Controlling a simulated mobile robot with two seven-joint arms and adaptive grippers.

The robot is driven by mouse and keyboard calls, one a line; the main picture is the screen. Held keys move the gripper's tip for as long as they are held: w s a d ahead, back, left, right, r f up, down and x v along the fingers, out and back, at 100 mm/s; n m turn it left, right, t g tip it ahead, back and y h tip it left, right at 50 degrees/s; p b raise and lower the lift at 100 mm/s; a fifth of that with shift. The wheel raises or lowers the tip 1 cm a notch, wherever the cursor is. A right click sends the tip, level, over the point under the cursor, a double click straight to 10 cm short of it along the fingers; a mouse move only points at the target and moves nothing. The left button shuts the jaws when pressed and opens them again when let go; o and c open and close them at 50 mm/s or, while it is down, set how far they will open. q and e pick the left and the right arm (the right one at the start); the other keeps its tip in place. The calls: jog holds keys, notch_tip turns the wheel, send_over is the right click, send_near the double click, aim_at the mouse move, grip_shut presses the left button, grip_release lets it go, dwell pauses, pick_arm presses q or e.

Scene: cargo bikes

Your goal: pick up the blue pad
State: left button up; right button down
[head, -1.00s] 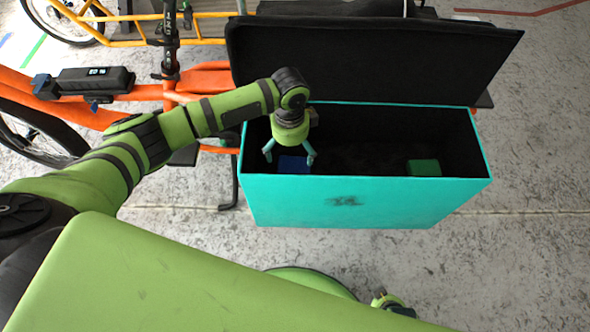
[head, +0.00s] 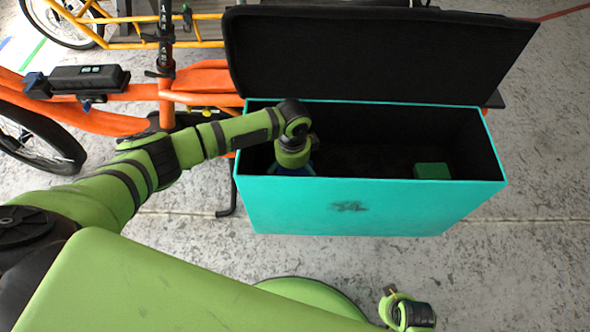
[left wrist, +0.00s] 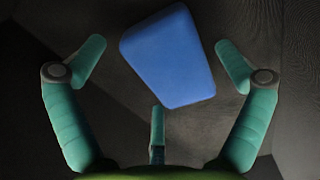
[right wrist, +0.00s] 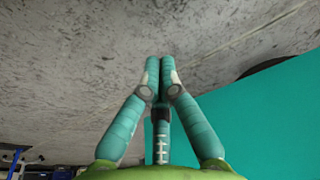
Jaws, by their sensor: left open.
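The blue pad (left wrist: 170,58) lies on the dark floor inside the teal cargo box (head: 360,207), at its left end. In the left wrist view it sits tilted between and a little beyond my open fingers, apart from them. In the head view my left gripper (head: 294,168) reaches down into the box and hides nearly all of the pad. My left gripper (left wrist: 158,75) is open and empty, with its fingers spread around the pad's near part. My right gripper (right wrist: 160,65) is shut and empty, outside the box near its teal wall.
A green block (head: 432,171) lies in the right part of the box. The black lid (head: 370,55) stands open behind it. An orange cargo bike (head: 110,120) stands to the left and behind. The middle of the box is clear.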

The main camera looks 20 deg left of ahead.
aim_at(293, 171)
pick_arm(q)
jog(key=shift+c, duration=0.4)
jog(key=c, duration=0.9)
jog(key=shift+o, duration=0.2)
jog(key=shift+r, duration=0.15)
jog(key=shift+r, duration=0.35)
notch_tip(293, 171, up, 9)
jog(key=p, duration=0.3)
pick_arm(e)
jog(key=f, duration=0.1)
jog(key=f+t, duration=0.1)
jog(key=shift+w+d+f, duration=0.25)
jog(key=shift+w+f, duration=0.05)
jog(key=shift+f, duration=0.05)
pick_arm(q)
jog(key=shift+r, duration=0.15)
